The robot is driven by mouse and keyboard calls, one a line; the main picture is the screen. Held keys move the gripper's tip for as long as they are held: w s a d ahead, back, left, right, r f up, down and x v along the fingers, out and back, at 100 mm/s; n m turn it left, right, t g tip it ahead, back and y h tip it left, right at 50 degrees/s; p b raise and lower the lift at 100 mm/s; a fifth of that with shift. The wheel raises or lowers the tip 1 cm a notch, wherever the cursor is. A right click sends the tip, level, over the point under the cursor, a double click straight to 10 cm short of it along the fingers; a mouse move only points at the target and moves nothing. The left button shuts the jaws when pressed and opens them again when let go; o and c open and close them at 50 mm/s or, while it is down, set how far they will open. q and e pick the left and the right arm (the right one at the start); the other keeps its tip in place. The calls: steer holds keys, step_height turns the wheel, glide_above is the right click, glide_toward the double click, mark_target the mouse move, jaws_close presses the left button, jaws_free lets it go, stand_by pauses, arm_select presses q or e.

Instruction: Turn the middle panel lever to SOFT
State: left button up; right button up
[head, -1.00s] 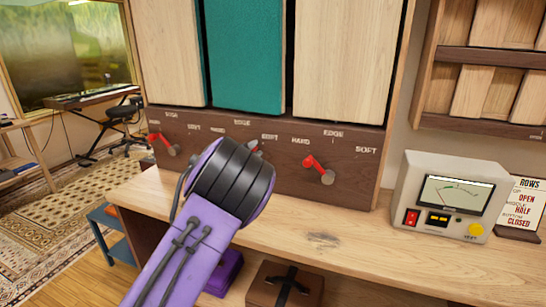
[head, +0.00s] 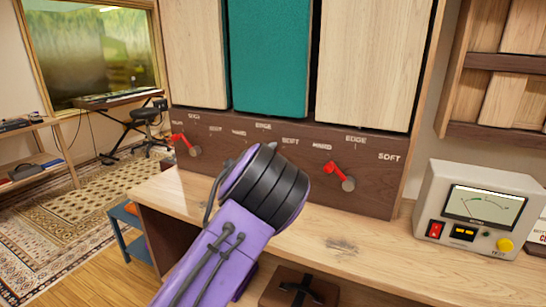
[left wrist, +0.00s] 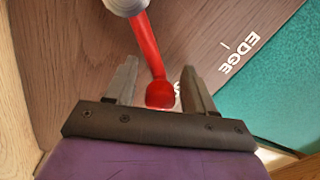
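The dark wooden lever strip (head: 300,184) runs below the cabinet panels, with HARD, EDGE and SOFT labels for each lever. The middle lever is hidden behind my left wrist in the head view. In the left wrist view a red lever (left wrist: 150,50) hangs from a grey pivot, with its red tip between the two fingers of my left gripper (left wrist: 160,90). The fingers stand apart with gaps beside the lever, and an EDGE label is nearby. Contact cannot be told. The teal middle panel (head: 268,60) is above. My right gripper is not in view.
The left red lever (head: 180,138) and right red lever (head: 334,168) both tilt up to the left. A meter box (head: 478,208) stands at the right of the wooden bench (head: 390,255). The bench top in front of the right lever is clear.

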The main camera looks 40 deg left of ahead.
arm_select(q)
steer(key=shift+w+d, duration=0.1)
steer(key=shift+d, duration=0.2)
steer(key=b+v, duration=0.1)
steer(key=v, duration=0.9)
steer(key=shift+s, duration=0.3)
